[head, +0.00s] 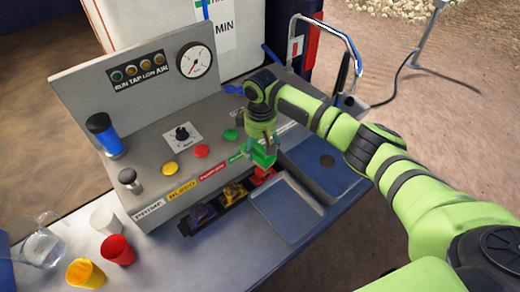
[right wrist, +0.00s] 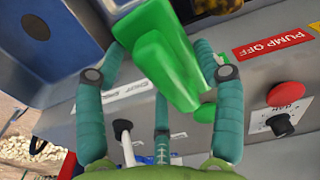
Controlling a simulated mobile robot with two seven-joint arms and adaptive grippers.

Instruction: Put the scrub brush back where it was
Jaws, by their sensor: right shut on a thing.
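A green block-like thing sits in my right gripper (head: 262,146), just above the front of the grey control panel. In the right wrist view the green thing (right wrist: 165,55) lies between my teal fingers, which close around it. I cannot make out bristles, so I cannot tell for sure that it is the scrub brush. Below it in the head view is a row of slots with a dark purple thing (head: 202,213), a yellow thing (head: 234,193) and a red thing (head: 262,174). My left gripper is not in view.
A shallow grey tray (head: 288,210) and a grey-blue basin (head: 322,168) lie right of the slots. The panel (head: 100,85) carries a gauge, buttons and a knob. White (head: 104,222), red (head: 118,250) and yellow (head: 85,273) cups and a clear jug (head: 42,243) stand lower left.

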